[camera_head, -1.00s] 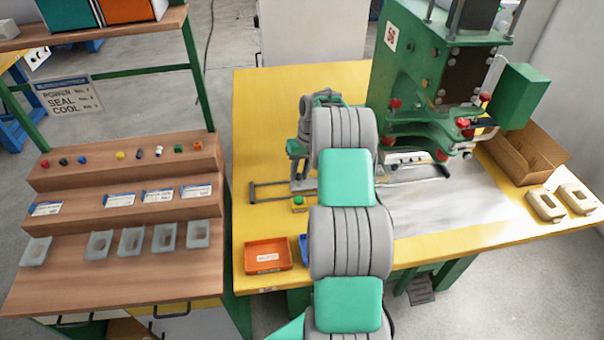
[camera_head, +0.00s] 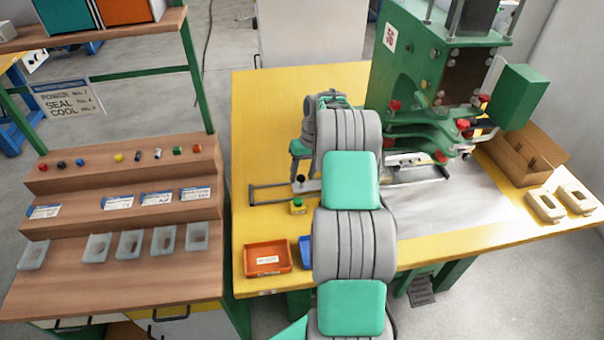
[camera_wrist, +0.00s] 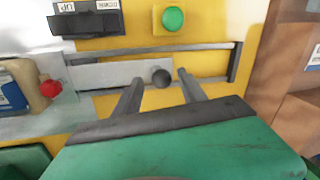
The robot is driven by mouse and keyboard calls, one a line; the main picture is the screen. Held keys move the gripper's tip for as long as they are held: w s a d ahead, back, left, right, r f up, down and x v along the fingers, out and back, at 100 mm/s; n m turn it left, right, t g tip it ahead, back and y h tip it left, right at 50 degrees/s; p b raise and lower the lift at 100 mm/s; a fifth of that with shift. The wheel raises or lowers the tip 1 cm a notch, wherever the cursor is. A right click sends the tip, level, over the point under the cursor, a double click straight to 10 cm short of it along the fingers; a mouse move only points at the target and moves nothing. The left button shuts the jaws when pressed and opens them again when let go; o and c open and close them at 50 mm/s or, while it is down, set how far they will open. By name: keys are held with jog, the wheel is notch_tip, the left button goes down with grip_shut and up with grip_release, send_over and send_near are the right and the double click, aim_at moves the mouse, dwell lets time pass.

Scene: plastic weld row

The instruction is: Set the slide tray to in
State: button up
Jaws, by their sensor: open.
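The slide tray shows in the wrist view as a pale grey metal strip (camera_wrist: 110,75) along a dark rail frame (camera_wrist: 215,46), with a round dark knob (camera_wrist: 161,78) at its end. My gripper (camera_wrist: 160,75) is open, its two dark fingers on either side of the knob with a visible gap to each. I cannot tell whether the fingertips are level with the knob in depth. In the head view, the rail frame (camera_head: 268,187) sticks out left of the press on the yellow table. My arm hides the middle of the tray and most of the gripper there.
A green button (camera_wrist: 173,18) on a yellow box and a black switch box (camera_wrist: 88,22) lie just beyond the rail. The green press (camera_head: 415,75) stands to the right. An orange bin (camera_head: 267,258) and wooden shelves (camera_head: 120,215) with small parts are at the left.

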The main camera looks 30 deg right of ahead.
notch_tip(320, 180, up, 8)
jog(key=d+f, duration=0.1)
jog(key=d, duration=0.1)
jog(key=f+b, duration=0.1)
jog(key=f, duration=0.1)
jog(key=a+f+b, duration=0.1)
jog(key=f+b, duration=0.1)
jog(key=f, duration=0.1)
jog(key=a+f+b, duration=0.1)
jog(key=f+b, duration=0.1)
jog(key=shift+a+f, duration=0.15)
jog(key=shift+c, duration=0.3)
grip_shut()
dwell(1.2)
